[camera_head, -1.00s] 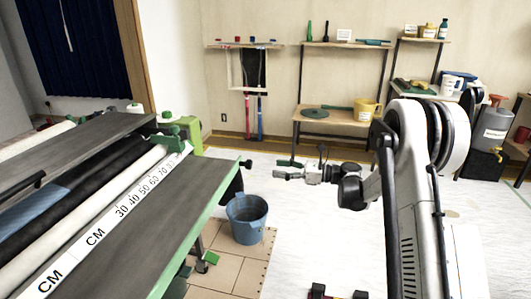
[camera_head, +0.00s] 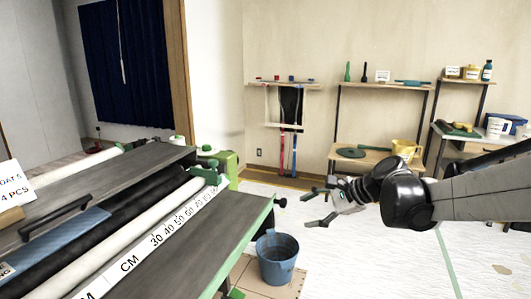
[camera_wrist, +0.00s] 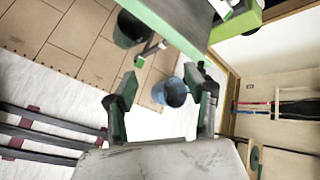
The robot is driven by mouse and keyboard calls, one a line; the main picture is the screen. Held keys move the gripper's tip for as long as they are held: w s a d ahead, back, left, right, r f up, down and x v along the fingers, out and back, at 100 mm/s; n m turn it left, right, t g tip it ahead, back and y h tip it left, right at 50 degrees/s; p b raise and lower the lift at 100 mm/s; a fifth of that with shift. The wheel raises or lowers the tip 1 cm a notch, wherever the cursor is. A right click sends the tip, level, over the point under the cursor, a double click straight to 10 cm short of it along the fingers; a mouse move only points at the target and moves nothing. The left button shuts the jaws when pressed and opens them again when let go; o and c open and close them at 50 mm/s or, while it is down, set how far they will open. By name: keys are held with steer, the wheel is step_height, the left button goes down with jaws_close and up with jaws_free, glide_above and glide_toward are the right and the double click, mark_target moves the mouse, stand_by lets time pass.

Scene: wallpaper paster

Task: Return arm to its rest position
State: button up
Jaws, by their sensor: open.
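My gripper (camera_head: 310,208) is open and empty in the head view, at the end of my arm that reaches in from the right. It hangs in the air above the white floor covering, to the right of the blue bucket (camera_head: 277,257). In the wrist view my gripper (camera_wrist: 162,100) shows two green-and-black fingers spread wide with nothing between them. The blue bucket also shows in the wrist view (camera_wrist: 172,93), on the floor beyond the fingers.
The pasting machine (camera_head: 222,215) with its printed ruler fills the left side. Shelves (camera_head: 382,87) with bottles and tools stand along the back wall. A yellow watering can (camera_head: 404,148) sits on a lower shelf. White floor (camera_head: 390,255) lies open at the right.

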steer(key=s+d+f+n+t+h, duration=0.1)
steer(key=s+d+n+h, duration=0.25)
steer(key=s, duration=0.55)
steer(key=s+d+f+n+h, duration=0.15)
steer(key=s+n, duration=0.35)
steer(key=s, duration=0.5)
steer(key=s+d+n+t+h, duration=0.1)
steer(key=s+d+n+h, duration=0.3)
steer(key=s, duration=0.5)
step_height(320, 180, up, 12)
steer(key=a+p, duration=0.1)
steer(key=p, duration=1.1)
steer(key=shift+a+n, duration=0.15)
steer(key=shift+n, duration=0.3)
